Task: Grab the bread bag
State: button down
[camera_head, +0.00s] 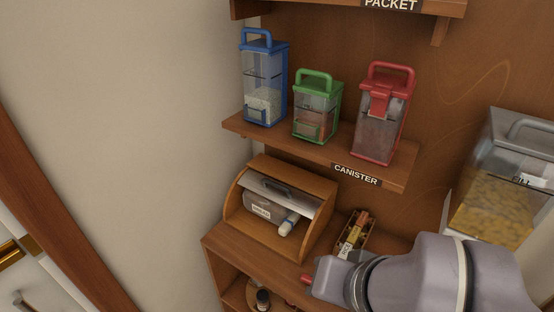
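A wooden bread box (308,239) stands on the counter below the canister shelf, its grey curved lid (301,202) raised part way. Inside, under the lid, is a pale greyish bundle with a small printed label (261,210), which looks like the bread bag; the print is too small to read surely. A white piece with a bluish end (289,224) lies at its right; I cannot tell whether it belongs to the bag. My grey arm reaches in from the lower right. The end of it (328,278) is right of and below the box, apart from the bag; its fingers are not clear.
Blue (265,77), green (318,107) and red (383,117) canisters stand on the shelf above. A small holder with packets (354,235) is right of the box. A large clear bin (501,194) is at right. A wall closes off the left.

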aim_at(282, 216)
jog(key=i+j, duration=0.15)
jog(key=j, duration=0.25)
jog(key=i+j+z, duration=0.1)
jog(key=j, duration=0.3)
jog(key=i+j, duration=0.15)
jog(key=j, duration=0.25)
jog(key=z, duration=0.05)
